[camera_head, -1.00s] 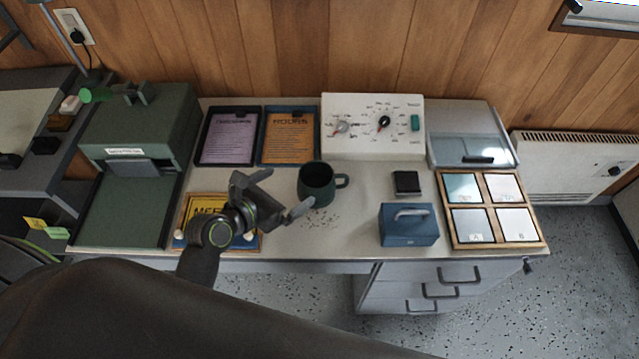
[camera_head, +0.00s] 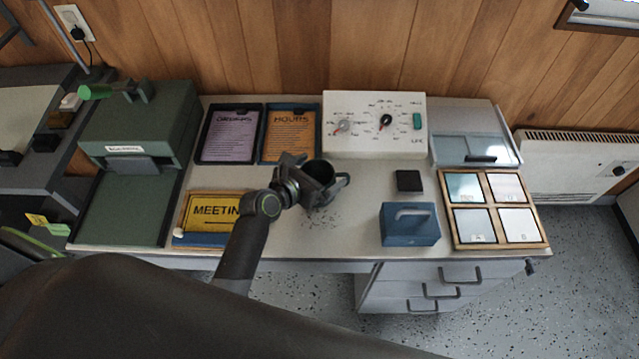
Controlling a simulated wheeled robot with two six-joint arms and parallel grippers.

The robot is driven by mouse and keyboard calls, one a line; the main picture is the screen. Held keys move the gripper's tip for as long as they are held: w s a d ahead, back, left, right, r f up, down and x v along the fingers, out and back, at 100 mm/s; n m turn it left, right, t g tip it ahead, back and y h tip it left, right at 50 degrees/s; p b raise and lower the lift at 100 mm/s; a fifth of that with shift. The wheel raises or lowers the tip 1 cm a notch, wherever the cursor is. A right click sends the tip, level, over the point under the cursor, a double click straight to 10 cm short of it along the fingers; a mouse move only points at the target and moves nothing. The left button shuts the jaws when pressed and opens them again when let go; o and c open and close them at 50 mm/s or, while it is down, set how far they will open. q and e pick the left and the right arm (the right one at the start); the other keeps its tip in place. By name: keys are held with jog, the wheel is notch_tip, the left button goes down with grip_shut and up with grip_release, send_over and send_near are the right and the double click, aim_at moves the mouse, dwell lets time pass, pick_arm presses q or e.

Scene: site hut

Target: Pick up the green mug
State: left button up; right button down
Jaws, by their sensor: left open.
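The dark green mug (camera_head: 319,169) stands on the desk near its middle, with its handle pointing right. My left gripper (camera_head: 312,182) is open at the mug's left and near side, and covers much of its body. One finger shows by the mug's left rim and the other in front of it. I cannot tell whether the fingers touch the mug. My right gripper is not in view.
A yellow sign (camera_head: 213,211) lies to the left. A blue box (camera_head: 409,225) with a handle and a small black block (camera_head: 409,181) are to the right. A white control panel (camera_head: 374,124) stands behind. Dark specks lie before the mug.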

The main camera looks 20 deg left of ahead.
pick_arm(q)
jog(key=c, duration=1.5)
